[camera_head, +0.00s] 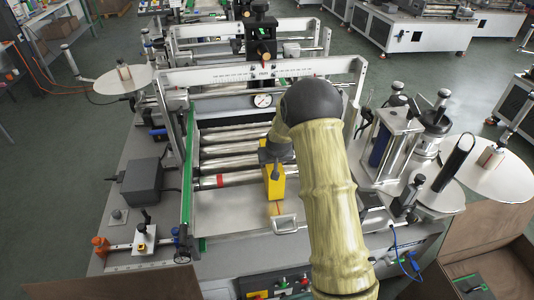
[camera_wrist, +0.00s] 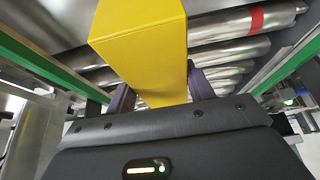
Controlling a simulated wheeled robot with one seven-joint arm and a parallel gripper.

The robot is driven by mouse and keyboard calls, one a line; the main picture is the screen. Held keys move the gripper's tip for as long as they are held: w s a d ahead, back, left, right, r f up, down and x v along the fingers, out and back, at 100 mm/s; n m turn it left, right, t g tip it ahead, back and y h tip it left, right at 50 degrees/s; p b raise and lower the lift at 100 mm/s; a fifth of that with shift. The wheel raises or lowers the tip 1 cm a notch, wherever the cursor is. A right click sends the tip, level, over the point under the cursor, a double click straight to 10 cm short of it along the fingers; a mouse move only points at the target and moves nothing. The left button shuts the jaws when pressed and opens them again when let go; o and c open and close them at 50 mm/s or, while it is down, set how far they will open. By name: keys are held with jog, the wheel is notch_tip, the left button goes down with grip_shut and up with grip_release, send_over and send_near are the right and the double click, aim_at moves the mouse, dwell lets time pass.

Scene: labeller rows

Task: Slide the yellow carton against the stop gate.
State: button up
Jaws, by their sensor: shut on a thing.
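The yellow carton (camera_head: 274,182) stands at the near end of the steel rollers, by the bare metal plate. My gripper (camera_head: 276,152) is at its upper far end, partly hidden by my arm. In the wrist view the yellow carton (camera_wrist: 140,35) sits between the two dark fingers of my gripper (camera_wrist: 160,93), which is shut on it. I cannot surely pick out the stop gate. A metal U-shaped bracket (camera_head: 285,223) lies just in front of the carton, with a small gap visible between them.
Green rails flank the rollers (camera_head: 222,165); the left green rail (camera_head: 187,190) is plain to see. A red band (camera_head: 220,181) marks one roller. A crossbeam with a dial gauge (camera_head: 263,100) spans the far side. The metal plate (camera_head: 235,212) left of the carton is clear.

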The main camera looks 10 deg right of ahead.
aim_at(277, 184)
jog(key=shift+s+b, duration=1)
jog(key=shift+s, duration=3.55)
jog(key=shift+f, duration=0.2)
jog(key=shift+s+b, duration=0.45)
jog(key=shift+s, duration=0.3)
jog(key=o, duration=1)
jog(key=b+v, duration=0.1)
jog(key=v, duration=1.6)
jog(key=shift+s+r+b, duration=0.15)
jog(key=shift+b, duration=0.15)
